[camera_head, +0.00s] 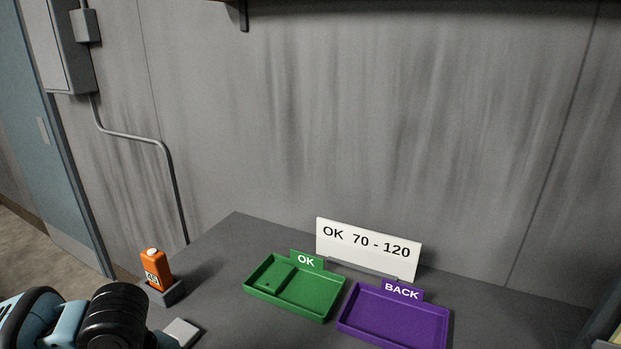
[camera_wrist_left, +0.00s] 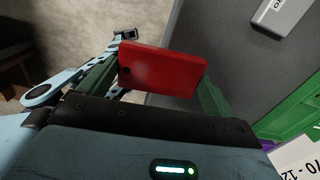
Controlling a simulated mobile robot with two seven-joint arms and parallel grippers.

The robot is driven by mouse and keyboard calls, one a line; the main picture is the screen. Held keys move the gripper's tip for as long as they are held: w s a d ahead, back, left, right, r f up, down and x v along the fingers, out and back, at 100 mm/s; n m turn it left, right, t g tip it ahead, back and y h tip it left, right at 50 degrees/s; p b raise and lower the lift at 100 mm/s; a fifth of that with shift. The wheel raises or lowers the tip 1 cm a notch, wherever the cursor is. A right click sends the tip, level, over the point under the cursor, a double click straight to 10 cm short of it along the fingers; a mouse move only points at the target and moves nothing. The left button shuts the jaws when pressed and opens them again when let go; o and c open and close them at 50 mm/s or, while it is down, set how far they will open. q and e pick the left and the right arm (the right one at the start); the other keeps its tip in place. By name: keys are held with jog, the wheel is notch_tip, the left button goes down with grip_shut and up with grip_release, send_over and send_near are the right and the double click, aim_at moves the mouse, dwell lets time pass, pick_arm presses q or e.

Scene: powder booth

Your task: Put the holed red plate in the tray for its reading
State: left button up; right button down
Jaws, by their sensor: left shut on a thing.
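The red plate (camera_wrist_left: 165,72) is held between the green fingers of my left gripper (camera_wrist_left: 157,84) in the left wrist view. A green tray (camera_head: 318,315) with an OK tag stands on the table and holds a green plate (camera_head: 273,277) with a small hole. A purple tray (camera_head: 391,325) with a BACK tag is empty beside it. An orange gauge (camera_head: 156,266) has a small display that looks like 45.
A white sign (camera_head: 368,248) reading OK 70 - 120 stands behind the trays. The gauge sits in a grey holder (camera_head: 168,295). A light grey block (camera_head: 181,331) lies near my left arm. The grey table (camera_head: 228,262) is clear between gauge and green tray.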

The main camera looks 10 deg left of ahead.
pick_arm(q)
jog(key=n, duration=0.2)
jog(key=w+d+n, duration=0.1)
jog(key=n, duration=0.1)
jog(key=w+n, duration=0.1)
jog(key=shift+w+d+r+n, duration=0.15)
jog(key=shift+d+r+n, duration=0.05)
jog(key=shift+n, duration=0.2)
jog(key=n, duration=0.1)
jog(key=w+n, duration=0.1)
jog(key=n, duration=0.1)
jog(key=d+n, duration=0.1)
jog(key=shift+w+r+n, duration=0.2)
jog(key=shift+w+n, duration=0.1)
jog(key=shift+w, duration=0.05)
jog(key=n, duration=0.2)
jog(key=w+d+n, duration=0.1)
jog(key=n, duration=0.1)
jog(key=w+n, duration=0.1)
jog(key=n, duration=0.1)
jog(key=shift+w+d+r, duration=0.1)
jog(key=shift+d+r, duration=0.3)
jog(key=n, duration=0.1)
jog(key=w+d+n, duration=0.1)
jog(key=n, duration=0.2)
jog(key=shift+w+d+r+n, duration=0.2)
jog(key=shift+r+n, duration=0.1)
jog(key=shift+n, duration=0.1)
